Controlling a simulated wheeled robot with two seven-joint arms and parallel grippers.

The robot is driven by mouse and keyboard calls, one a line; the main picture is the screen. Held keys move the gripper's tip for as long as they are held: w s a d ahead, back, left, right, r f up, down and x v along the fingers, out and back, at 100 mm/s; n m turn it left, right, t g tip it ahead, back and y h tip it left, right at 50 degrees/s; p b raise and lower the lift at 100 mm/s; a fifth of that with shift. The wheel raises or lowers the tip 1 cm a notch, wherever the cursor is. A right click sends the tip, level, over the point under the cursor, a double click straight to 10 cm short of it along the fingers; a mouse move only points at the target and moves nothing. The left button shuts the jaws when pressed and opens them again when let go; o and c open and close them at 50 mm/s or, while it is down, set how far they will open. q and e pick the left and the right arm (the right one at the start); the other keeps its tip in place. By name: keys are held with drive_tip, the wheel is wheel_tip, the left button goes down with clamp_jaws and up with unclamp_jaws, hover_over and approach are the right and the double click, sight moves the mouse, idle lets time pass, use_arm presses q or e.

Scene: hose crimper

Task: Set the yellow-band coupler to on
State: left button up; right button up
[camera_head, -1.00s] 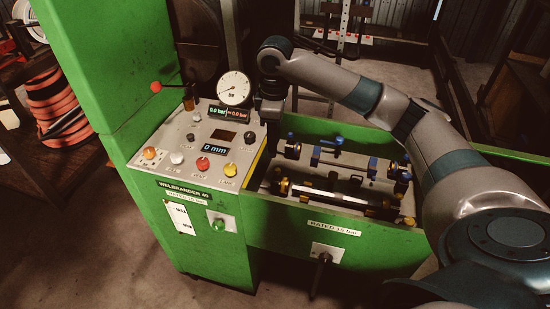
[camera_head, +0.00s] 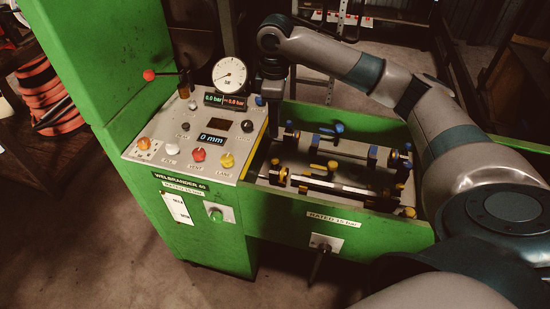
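In the green trough, a coupler with yellow bands (camera_head: 283,175) lies at the left of the front row, beside a pale rod. A small yellow handle (camera_head: 332,165) stands just behind that rod. Blue-marked fittings (camera_head: 289,134) lie in the row behind. Whether the yellow-band coupler is on or off is too small to tell. My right gripper (camera_head: 272,104) points down at the trough's back left corner, beside the control panel, above and behind the yellow-band coupler and apart from it. Its fingertips are dark and unclear. My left gripper is not in view.
The control panel (camera_head: 150,167) at left carries several knobs, a round gauge (camera_head: 229,74) and a red-tipped lever (camera_head: 150,75). The trough's front wall (camera_head: 300,228) is green. My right arm spans its right end. Orange hose (camera_head: 42,95) is coiled at far left.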

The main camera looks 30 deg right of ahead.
sight(275, 159)
wheel_tip(275, 159, down, 14)
drive_tip(key=p, duration=0.3)
drive_tip(key=shift+r, duration=0.1)
drive_tip(key=shift+f+p, duration=0.35)
drive_tip(key=shift+f, duration=0.45)
clamp_jaws()
